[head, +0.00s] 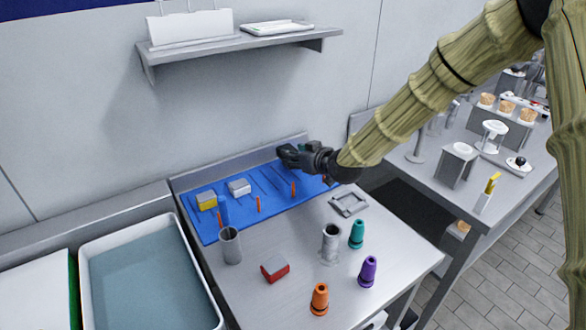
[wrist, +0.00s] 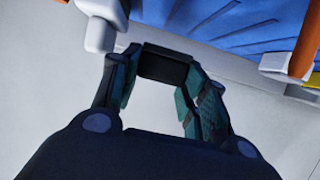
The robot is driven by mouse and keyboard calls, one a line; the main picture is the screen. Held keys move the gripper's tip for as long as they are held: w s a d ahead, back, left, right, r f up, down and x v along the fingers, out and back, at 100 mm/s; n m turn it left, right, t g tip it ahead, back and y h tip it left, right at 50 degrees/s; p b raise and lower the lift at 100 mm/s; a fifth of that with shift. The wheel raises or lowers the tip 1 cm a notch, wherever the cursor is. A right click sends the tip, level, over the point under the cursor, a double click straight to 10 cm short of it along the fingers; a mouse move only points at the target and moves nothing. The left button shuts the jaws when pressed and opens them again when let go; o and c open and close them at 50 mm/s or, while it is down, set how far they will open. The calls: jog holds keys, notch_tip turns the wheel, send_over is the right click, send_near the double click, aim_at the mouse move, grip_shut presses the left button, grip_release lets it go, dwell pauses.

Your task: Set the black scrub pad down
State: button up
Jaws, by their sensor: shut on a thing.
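My gripper (head: 290,154) is over the back right part of the blue mat (head: 215,232) in the head view. In the wrist view my gripper (wrist: 163,78) is shut on the black scrub pad (wrist: 163,66), which sits between the two fingertips. In the head view the pad is hard to tell from the dark fingers. The frames do not clearly show whether the pad touches the mat. A yellow-and-grey block (head: 207,201) and a pale grey block (head: 239,187) lie on the mat to the left.
Thin orange dividers (head: 258,205) stand on the mat. A wall shelf (head: 240,43) hangs above.

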aim_at(296, 178)
jog(key=shift+f+p, duration=0.35)
jog(key=shift+f, duration=1.9)
jog(key=shift+f, duration=0.15)
jog(key=o, duration=0.6)
jog(key=shift+c, duration=0.2)
jog(key=shift+r, duration=0.2)
jog(key=shift+s, duration=0.15)
